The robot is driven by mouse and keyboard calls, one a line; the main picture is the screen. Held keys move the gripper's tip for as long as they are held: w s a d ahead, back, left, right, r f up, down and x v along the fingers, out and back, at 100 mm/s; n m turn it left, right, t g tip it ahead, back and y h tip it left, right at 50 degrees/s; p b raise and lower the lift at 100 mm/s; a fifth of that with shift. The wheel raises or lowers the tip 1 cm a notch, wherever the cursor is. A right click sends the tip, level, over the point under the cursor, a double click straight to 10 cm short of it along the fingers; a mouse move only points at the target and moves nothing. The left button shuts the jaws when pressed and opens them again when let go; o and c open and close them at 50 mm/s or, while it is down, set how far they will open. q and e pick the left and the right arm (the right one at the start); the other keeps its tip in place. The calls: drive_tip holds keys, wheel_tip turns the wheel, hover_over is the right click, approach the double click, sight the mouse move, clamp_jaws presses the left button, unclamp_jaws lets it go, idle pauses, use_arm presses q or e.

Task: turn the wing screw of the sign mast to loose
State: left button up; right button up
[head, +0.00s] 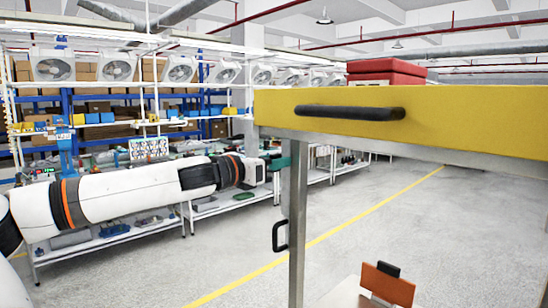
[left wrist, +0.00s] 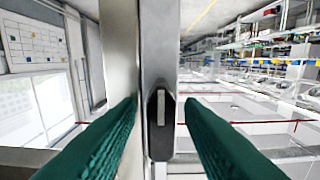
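The sign mast is a grey metal post (head: 298,215) under a large yellow board (head: 430,112) with a black bar handle (head: 350,113). The wing screw (left wrist: 161,125), a dark elongated knob with a pale stripe along it, sits on the post face in the left wrist view, its long side running up and down the picture. My left gripper (head: 283,161) reaches the post from the left at its upper part. Its green fingers (left wrist: 160,108) are open on either side of the screw, with gaps showing. I cannot make out the screw in the head view. My right gripper is not in view.
A black D-shaped handle (head: 280,236) sticks out from the post lower down. An orange block (head: 388,284) stands at the bottom right. Loaded shelves (head: 100,110) line the back left. The grey floor with a yellow line (head: 330,236) is clear at right.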

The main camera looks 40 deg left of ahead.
use_arm(q)
drive_tip(key=shift+c, duration=0.4)
clamp_jaws()
